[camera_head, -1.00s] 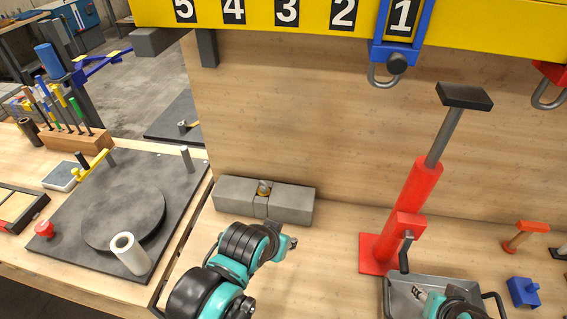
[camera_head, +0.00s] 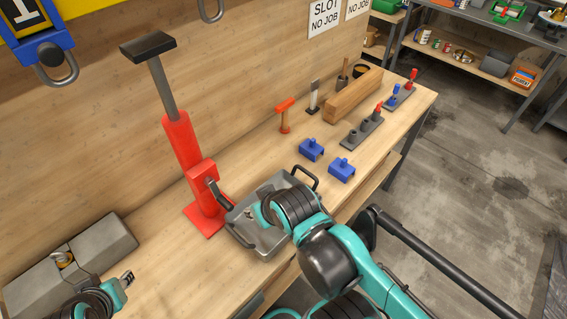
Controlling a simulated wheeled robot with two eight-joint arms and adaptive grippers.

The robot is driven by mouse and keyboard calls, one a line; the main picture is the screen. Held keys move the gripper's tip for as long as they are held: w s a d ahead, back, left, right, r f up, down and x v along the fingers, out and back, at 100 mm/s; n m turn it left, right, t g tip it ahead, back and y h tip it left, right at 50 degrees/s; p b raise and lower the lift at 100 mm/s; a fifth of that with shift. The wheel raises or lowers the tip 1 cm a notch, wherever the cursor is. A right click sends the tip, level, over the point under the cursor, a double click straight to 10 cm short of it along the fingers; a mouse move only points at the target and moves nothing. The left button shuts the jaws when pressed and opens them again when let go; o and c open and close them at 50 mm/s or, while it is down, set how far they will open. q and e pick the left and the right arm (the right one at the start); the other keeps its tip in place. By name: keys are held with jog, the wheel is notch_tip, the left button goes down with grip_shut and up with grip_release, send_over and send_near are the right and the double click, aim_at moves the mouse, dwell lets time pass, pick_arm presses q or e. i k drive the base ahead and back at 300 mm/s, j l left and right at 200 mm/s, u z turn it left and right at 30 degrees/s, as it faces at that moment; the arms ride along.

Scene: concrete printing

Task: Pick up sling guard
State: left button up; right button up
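Two small blue pieces with knobs on top, likely the sling guards, sit on the wooden bench right of centre: the farther blue piece (camera_head: 311,150) and the nearer blue piece (camera_head: 342,169), close to the bench's front edge. My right gripper (camera_head: 262,212) is over the grey metal tray (camera_head: 247,236), left of and nearer than both blue pieces. Its fingers are mostly hidden behind its own wrist, and I see nothing held. My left gripper (camera_head: 125,281) is at the lower left, beside the grey concrete block, far from the blue pieces. Its finger opening is unclear.
A red jack (camera_head: 187,155) stands behind the tray. An orange-topped tool (camera_head: 285,115), a brush-like tool (camera_head: 313,96), a wooden beam (camera_head: 353,95) and a grey peg holder (camera_head: 361,131) stand near the blue pieces. A concrete block (camera_head: 100,252) lies at left.

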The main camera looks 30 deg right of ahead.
aim_at(339, 168)
jog(key=k+j+z, duration=0.1)
jog(key=z, duration=0.3)
jog(key=k+z, duration=0.4)
jog(key=z, duration=0.75)
jog(key=i+l+u, duration=0.15)
jog(key=u, duration=0.35)
jog(key=i+l+u, duration=0.2)
jog(key=u, duration=0.25)
jog(key=i+l+u, duration=0.1)
jog(key=l, duration=0.3)
jog(key=i+l+u, duration=0.1)
jog(key=l, duration=0.3)
jog(key=i+l, duration=0.25)
jog(key=l, duration=0.2)
jog(key=i+l+u, duration=0.15)
jog(key=l, duration=0.25)
jog(key=l+u, duration=0.1)
jog(key=l, duration=0.35)
jog(key=i, duration=0.05)
